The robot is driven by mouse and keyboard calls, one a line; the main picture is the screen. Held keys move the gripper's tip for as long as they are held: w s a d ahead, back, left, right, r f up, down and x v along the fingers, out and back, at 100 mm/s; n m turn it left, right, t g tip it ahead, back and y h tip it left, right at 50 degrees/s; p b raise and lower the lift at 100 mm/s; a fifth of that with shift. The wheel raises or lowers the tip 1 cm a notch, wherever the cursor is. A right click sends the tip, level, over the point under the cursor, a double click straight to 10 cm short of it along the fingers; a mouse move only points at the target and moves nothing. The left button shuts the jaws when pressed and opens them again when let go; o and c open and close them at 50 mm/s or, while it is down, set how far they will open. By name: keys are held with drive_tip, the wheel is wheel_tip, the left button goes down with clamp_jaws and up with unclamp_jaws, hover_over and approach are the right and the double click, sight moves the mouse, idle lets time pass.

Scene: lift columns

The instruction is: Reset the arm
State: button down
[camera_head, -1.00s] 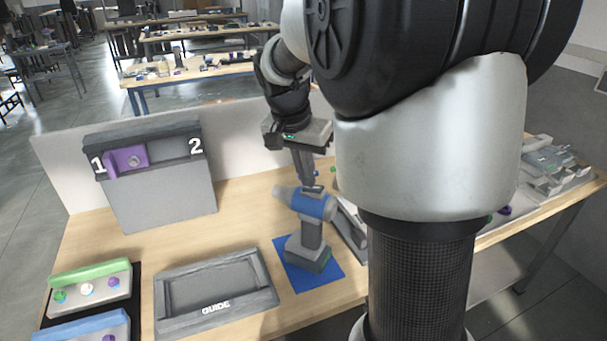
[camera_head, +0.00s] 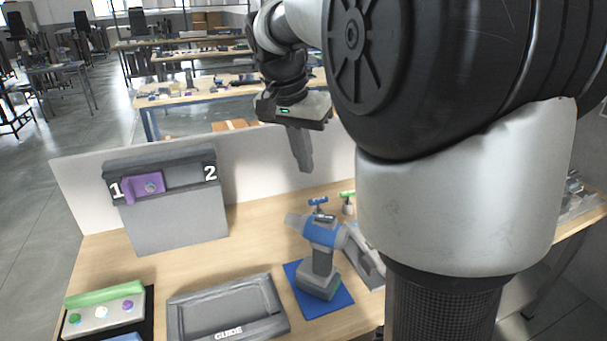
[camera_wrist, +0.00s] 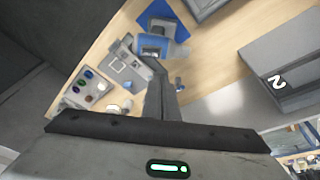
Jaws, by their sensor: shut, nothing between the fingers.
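My gripper (camera_head: 305,168) is shut and empty in the head view. It hangs fingers down in the air above the back of the table, in front of the white back panel. In the wrist view the closed fingers (camera_wrist: 158,75) point toward the table. A blue and grey drill (camera_head: 322,245) stands upright on a blue mat (camera_head: 338,301), below and apart from my gripper.
A grey stand (camera_head: 180,222) holds a purple block (camera_head: 146,187) by mark 1; place 2 looks empty. A grey GUIDE tray (camera_head: 228,306) lies at the front, with a green-topped button box (camera_head: 105,308) to its left. Small blue and green handled parts stand behind the drill. My arm hides the right side.

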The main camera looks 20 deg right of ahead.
drive_tip(key=shift+a+r, duration=0.15)
drive_tip(key=shift+r, duration=0.45)
drive_tip(key=s+a+f+n+t+y+p, duration=0.1)
drive_tip(key=s+a+n, duration=0.3)
drive_tip(key=s, duration=0.6)
drive_tip(key=s+a+f+n+t+y, duration=0.2)
drive_tip(key=s+a+n, duration=0.2)
drive_tip(key=s, duration=0.6)
drive_tip(key=shift+s+f+n+t+p, duration=0.35)
drive_tip(key=shift+s+n+t, duration=0.05)
drive_tip(key=shift+n, duration=0.6)
drive_tip(key=shift+a, duration=0.1)
